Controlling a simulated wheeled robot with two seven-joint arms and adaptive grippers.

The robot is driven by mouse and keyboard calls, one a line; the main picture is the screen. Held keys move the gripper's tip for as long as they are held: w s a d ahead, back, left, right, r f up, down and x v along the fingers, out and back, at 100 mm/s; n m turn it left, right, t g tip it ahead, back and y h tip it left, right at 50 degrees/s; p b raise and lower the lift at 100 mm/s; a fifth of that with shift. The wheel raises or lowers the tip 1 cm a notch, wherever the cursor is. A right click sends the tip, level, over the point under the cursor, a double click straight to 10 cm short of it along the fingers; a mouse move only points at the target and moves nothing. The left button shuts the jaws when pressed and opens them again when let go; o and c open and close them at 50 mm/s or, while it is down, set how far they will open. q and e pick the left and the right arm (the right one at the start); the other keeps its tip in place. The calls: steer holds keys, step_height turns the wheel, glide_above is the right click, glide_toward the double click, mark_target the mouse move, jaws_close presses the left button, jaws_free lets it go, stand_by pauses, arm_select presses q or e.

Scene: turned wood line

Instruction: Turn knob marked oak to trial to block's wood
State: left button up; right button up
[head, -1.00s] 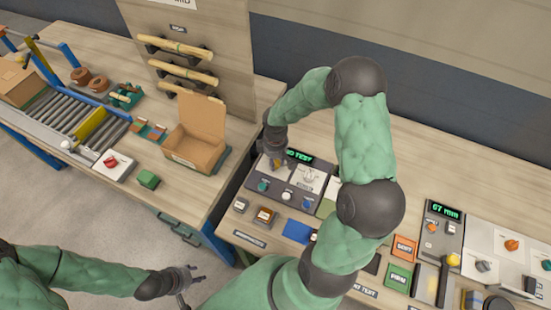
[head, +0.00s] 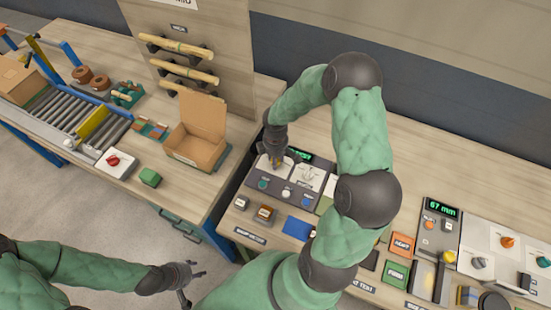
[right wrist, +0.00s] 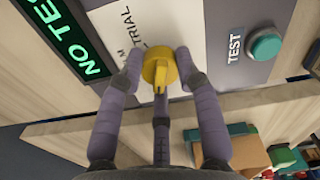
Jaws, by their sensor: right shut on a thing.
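The yellow knob (right wrist: 158,68) sits on a white plate (right wrist: 125,32) with lettering ending in TRIAL, partly covered. My right gripper (right wrist: 155,70) is shut on the knob, its fingers around it. In the head view my right gripper (head: 277,160) reaches down onto the grey control panel (head: 283,190) and hides most of the knob. The panel's display (right wrist: 65,38) shows green letters starting NO TE. My left gripper (head: 197,273) is open and empty over the floor. I cannot tell which block is meant.
A teal button (right wrist: 265,44) labelled TEST is beside the plate. An open cardboard box (head: 197,140) stands on the left bench. A brown-topped piece (head: 265,213) and a blue pad (head: 297,227) lie before the panel. A 67 mm display (head: 441,209) stands right.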

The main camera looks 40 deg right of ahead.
steer(key=o, duration=1.1)
steer(key=shift+f, duration=0.1)
steer(key=shift+o, duration=0.2)
steer(key=shift+r, duration=0.35)
step_height(320, 180, up, 11)
steer(key=shift+r, duration=0.2)
steer(key=shift+r, duration=0.1)
